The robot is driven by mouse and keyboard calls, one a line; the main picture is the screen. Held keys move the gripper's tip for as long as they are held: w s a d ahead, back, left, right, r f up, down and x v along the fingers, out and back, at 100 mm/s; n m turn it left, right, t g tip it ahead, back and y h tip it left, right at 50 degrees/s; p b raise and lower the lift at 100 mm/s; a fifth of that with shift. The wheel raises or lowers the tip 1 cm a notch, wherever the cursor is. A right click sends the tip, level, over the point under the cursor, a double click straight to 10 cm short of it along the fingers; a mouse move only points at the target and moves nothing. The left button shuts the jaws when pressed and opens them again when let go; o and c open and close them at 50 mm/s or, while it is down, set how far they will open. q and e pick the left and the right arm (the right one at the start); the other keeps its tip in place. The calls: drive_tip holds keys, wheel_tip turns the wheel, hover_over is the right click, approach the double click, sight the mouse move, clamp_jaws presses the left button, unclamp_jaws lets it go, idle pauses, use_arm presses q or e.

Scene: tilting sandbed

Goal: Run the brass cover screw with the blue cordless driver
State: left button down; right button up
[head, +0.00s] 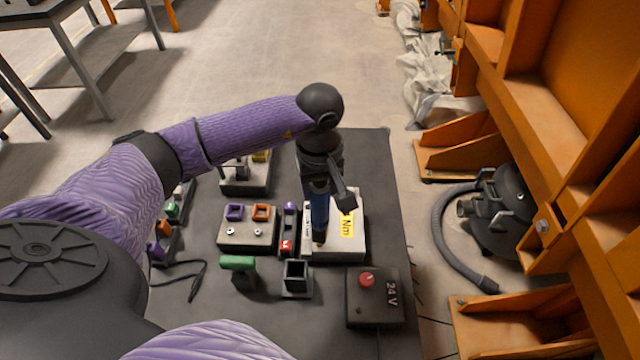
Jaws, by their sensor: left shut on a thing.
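My left gripper (321,187) points down over the right part of the dark table and is shut on the blue cordless driver (319,214). The driver is roughly upright, partly hidden by the gripper. Its lower end is at the left part of a pale block (352,247) with a yellow "Nm" label. I cannot tell whether it touches the block. I cannot make out the brass cover screw; the driver or gripper may hide it. My right gripper is not in view.
Left of the driver stands a grey block (247,240) with purple and orange square frames. In front are a green-handled tool (239,264), a square black holder (297,279) and a 24 V box (373,311) with a red knob. Orange steelwork (560,130) stands to the right.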

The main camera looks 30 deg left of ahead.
use_arm(q)
drive_tip(key=shift+s+f+b, duration=0.1)
drive_tip(key=shift+f+b, duration=0.25)
drive_tip(key=shift+b, duration=0.05)
idle(0.6)
idle(0.3)
wheel_tip(320, 180, up, 6)
drive_tip(key=p, duration=0.4)
drive_tip(key=shift+r, duration=0.15)
idle(0.4)
